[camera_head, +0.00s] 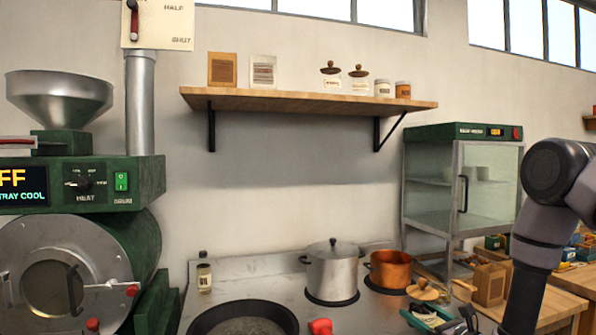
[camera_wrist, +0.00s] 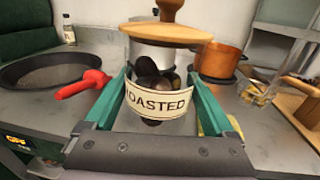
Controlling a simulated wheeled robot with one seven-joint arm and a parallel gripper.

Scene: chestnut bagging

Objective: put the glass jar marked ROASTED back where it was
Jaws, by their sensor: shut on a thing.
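The glass jar marked ROASTED (camera_wrist: 157,102) is between the teal fingers of my gripper (camera_wrist: 158,80) in the wrist view. My gripper is shut on it. The jar looks upright, with dark chestnuts inside and a cream label whose first letter is cut off. A round wooden lid with a knob (camera_wrist: 165,33) sits at its top. In the head view the lid (camera_head: 423,291) shows low at the right, in front of the copper pot; the jar's body is mostly hidden there. The wall shelf (camera_head: 300,103) holds two jars with dark knobbed lids (camera_head: 331,77) (camera_head: 358,79).
A steel pot (camera_head: 333,270), a copper pot (camera_head: 391,269) and a black pan (camera_head: 243,318) with a red handle stand on the counter. A small bottle (camera_head: 204,275) is at the back. The shelf has bare room between the bags and the jars. A glass-doored cabinet (camera_head: 462,185) stands right.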

